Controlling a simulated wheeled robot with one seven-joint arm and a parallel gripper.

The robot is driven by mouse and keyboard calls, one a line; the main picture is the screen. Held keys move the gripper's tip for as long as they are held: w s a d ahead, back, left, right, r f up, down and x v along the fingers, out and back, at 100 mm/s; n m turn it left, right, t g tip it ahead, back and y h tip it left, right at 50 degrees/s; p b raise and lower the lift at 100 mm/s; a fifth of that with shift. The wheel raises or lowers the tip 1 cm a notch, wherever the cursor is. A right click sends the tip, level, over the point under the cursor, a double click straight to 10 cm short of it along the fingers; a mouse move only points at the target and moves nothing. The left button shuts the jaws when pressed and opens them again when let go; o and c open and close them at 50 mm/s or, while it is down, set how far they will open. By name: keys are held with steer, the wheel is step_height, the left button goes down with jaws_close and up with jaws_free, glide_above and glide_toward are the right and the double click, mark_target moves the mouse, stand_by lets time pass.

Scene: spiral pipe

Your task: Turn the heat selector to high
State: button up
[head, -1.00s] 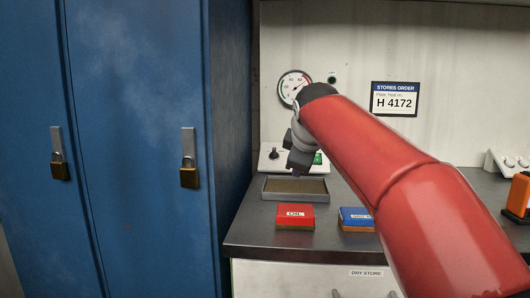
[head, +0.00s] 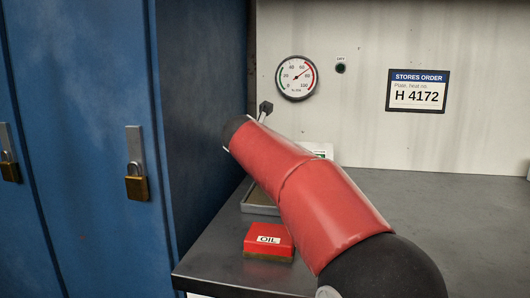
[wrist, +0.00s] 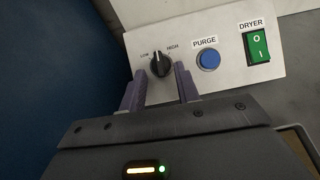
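The heat selector is a black knob (wrist: 160,66) with a white pointer line on a pale control panel (wrist: 228,78). In the wrist view its pointer is up, between the LOW label (wrist: 144,56) and the HIGH label (wrist: 172,48). My gripper (wrist: 158,72) is open, its two purple fingers standing on either side of the knob's lower part. I cannot tell whether they touch it. In the head view my red arm hides the gripper, the knob and most of the panel.
A blue PURGE button (wrist: 208,60) and a green DRYER switch (wrist: 257,45) are right of the knob. Blue lockers (head: 85,130) stand close on the left. A gauge (head: 297,78) hangs above.

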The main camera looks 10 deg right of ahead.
steer(key=shift+x, duration=1.4)
steer(key=c, duration=0.6)
steer(key=shift+a+r+m+g+h+p, duration=0.15)
steer(key=shift+m+h+p, duration=0.15)
steer(key=shift+m+p, duration=0.25)
steer(key=shift+a+r+m+g+h+p, duration=0.15)
steer(key=shift+m+h+p, duration=0.2)
steer(key=shift+m, duration=0.3)
steer(key=shift+c, duration=0.2)
steer(key=m+p, duration=0.1)
steer(key=m+g+h, duration=0.1)
steer(key=shift+d+f+m+p, duration=0.15)
steer(key=shift+f+m+p, duration=0.1)
steer(key=shift+m+p, duration=0.15)
steer(key=o, duration=0.6)
steer(key=shift+o, duration=0.2)
